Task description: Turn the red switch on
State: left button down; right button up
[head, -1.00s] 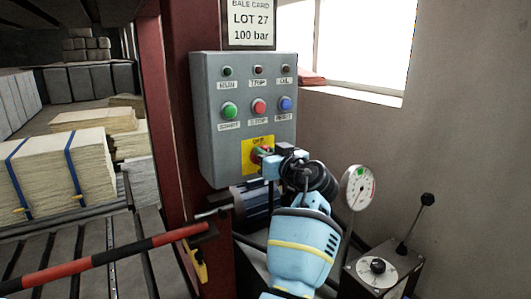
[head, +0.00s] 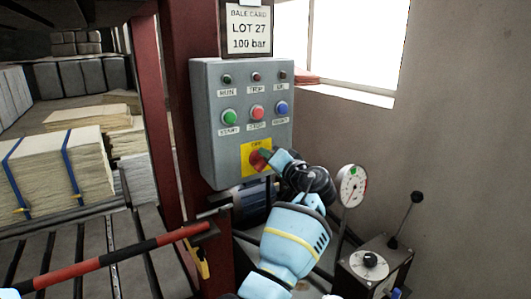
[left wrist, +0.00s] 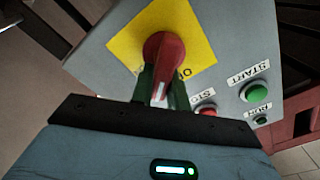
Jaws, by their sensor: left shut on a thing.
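The red rotary switch (head: 256,161) sits on a yellow plate (head: 248,148) low on the grey control box. In the left wrist view the red knob (left wrist: 165,58) shows close up, with a white mark at its lower end. My left gripper (head: 265,155) reaches the knob from the lower right. Its green fingers (left wrist: 162,88) are shut on the knob, one on each side. The fingers cover part of the plate's lettering, so I cannot tell which setting the knob points to. My right gripper is not in view.
Green (head: 229,117), red (head: 257,112) and blue (head: 281,108) buttons sit just above the switch. A dial gauge (head: 351,186) and a lever box (head: 378,262) stand at the right. A red and black bar (head: 115,256) crosses the lower left.

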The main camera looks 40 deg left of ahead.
pick_arm(q)
jog(key=m+p, duration=0.1)
jog(key=m, duration=0.2)
jog(key=shift+w+m, duration=0.1)
jog(key=shift+m, duration=0.2)
jog(key=m, duration=0.1)
jog(key=m+p, duration=0.1)
jog(key=m, duration=0.1)
jog(key=shift+w+f, duration=0.1)
jog(key=shift+f, duration=0.25)
jog(key=shift+f+m+p, duration=0.15)
jog(key=shift+m+p, duration=0.2)
jog(key=shift+m, duration=0.35)
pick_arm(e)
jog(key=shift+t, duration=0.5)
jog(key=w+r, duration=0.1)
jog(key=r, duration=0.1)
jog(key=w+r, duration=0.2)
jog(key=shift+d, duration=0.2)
pick_arm(q)
jog(key=shift+f, duration=0.1)
jog(key=c, duration=1.4)
grip_release()
jog(key=shift+o, duration=0.2)
jog(key=shift+d, duration=0.1)
